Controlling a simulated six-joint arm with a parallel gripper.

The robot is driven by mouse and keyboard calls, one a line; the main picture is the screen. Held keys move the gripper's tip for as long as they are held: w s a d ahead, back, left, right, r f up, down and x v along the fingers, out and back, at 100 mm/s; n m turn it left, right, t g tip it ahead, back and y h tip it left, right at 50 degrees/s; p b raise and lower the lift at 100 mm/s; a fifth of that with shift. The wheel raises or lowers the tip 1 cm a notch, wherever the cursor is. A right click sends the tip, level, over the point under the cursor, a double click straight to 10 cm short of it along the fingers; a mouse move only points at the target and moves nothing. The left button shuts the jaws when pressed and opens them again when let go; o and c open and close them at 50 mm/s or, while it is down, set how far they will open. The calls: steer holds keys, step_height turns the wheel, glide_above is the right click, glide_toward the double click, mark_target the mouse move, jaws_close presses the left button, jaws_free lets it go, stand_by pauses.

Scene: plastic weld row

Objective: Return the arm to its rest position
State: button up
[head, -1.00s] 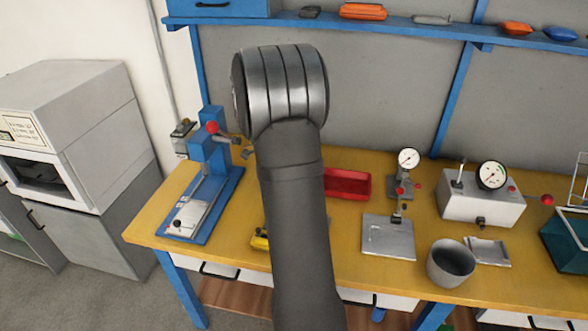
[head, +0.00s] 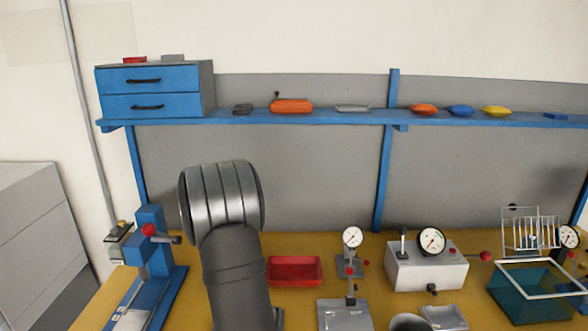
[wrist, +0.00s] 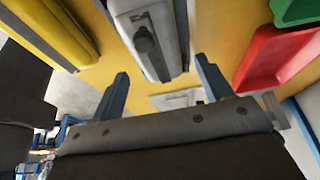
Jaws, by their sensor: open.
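My gripper (wrist: 163,88) shows in the wrist view with its two blue fingers spread wide apart. It is open, with nothing held between the fingers. A grey device with a black knob (wrist: 147,38) lies beyond the fingertips on the yellow bench (wrist: 212,32). In the head view my arm rises over the left part of the bench, and my gripper is hidden there.
A red tray (head: 294,270) sits right of my arm. A blue press (head: 152,250) stands to its left. Gauge devices, including a white gauge box (head: 428,266), and a teal bin (head: 530,294) are at right. A blue shelf (head: 340,117) runs behind.

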steer(key=shift+r, duration=0.45)
steer(key=shift+f, duration=0.1)
